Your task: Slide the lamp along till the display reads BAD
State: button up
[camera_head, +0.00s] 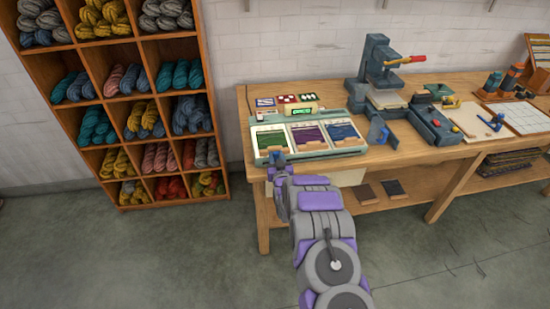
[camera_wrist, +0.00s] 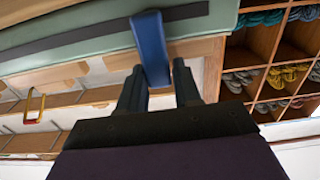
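A pale green device (camera_head: 345,152) with green, purple and blue panels stands at the left of the bench. A small display (camera_head: 302,111) with glowing green letters sits at its back; the word is too small to read surely. I cannot clearly make out the lamp. My gripper (camera_head: 277,160) is at the device's front left edge. In the wrist view a blue tab (camera_wrist: 150,42) juts from the device's green side (camera_wrist: 80,55) between the two fingers of my gripper (camera_wrist: 158,80). I cannot tell whether both fingers press on it.
The wooden bench (camera_head: 262,188) carries a press-like machine (camera_head: 378,65) right of the device, and a board (camera_head: 520,118) farther right. A shelf of wool skeins (camera_head: 190,45) stands to the left. Grey floor (camera_head: 150,260) lies open in front.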

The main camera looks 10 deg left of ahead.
aim_at(314, 146)
jog(key=shift+d, duration=0.25)
jog(key=c, duration=0.3)
grip_shut()
jog(key=shift+a, duration=0.35)
jog(key=w+d+p, duration=0.1)
jog(key=d, duration=0.4)
jog(key=w+d+p, duration=0.1)
jog(key=w+d, duration=0.1)
jog(key=d, duration=0.4)
jog(key=w+d+p, duration=0.1)
jog(key=d, duration=0.4)
jog(key=shift+w+d+r, duration=0.15)
jog(key=shift+w, duration=0.15)
jog(key=o, duration=0.9)
grip_release()
jog(key=shift+c, duration=0.2)
jog(key=shift+s+p, duration=0.2)
jog(key=shift+p, duration=0.1)
